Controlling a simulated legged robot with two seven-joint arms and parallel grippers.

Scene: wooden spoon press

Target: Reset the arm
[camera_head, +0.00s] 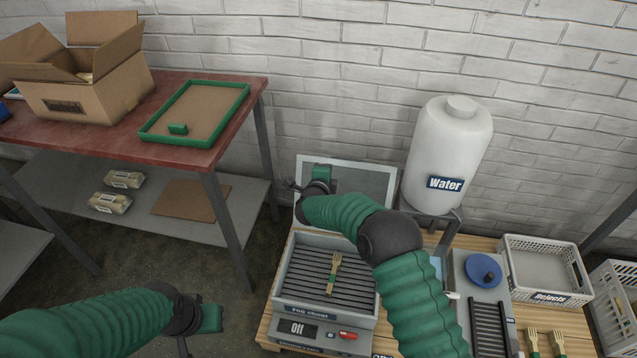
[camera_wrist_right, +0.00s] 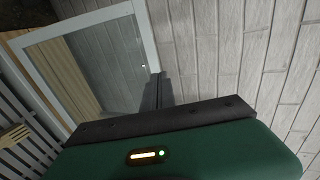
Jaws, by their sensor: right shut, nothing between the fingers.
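My right gripper (camera_head: 291,184) is raised in front of the open glass lid (camera_head: 362,183) of the fog chest (camera_head: 283,290). In the right wrist view its fingers (camera_wrist_right: 156,92) are together and empty, with the lid behind them. A wooden fork bundle with a green band (camera_head: 334,273) lies on the chest's dark slats; part of it shows in the wrist view (camera_wrist_right: 14,136). The chest's display (camera_head: 298,328) reads "Off", beside a red switch (camera_head: 347,335). My left gripper (camera_head: 184,347) is low at the bottom left; its fingers are mostly cut off.
A white water tank (camera_head: 447,150) stands behind the wooden bench, with a rejects basket (camera_head: 548,270) at right. More forks (camera_head: 544,342) lie at the front right. A red table (camera_head: 150,152) at left holds a carton (camera_head: 88,90) and a green-rimmed tray (camera_head: 166,139).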

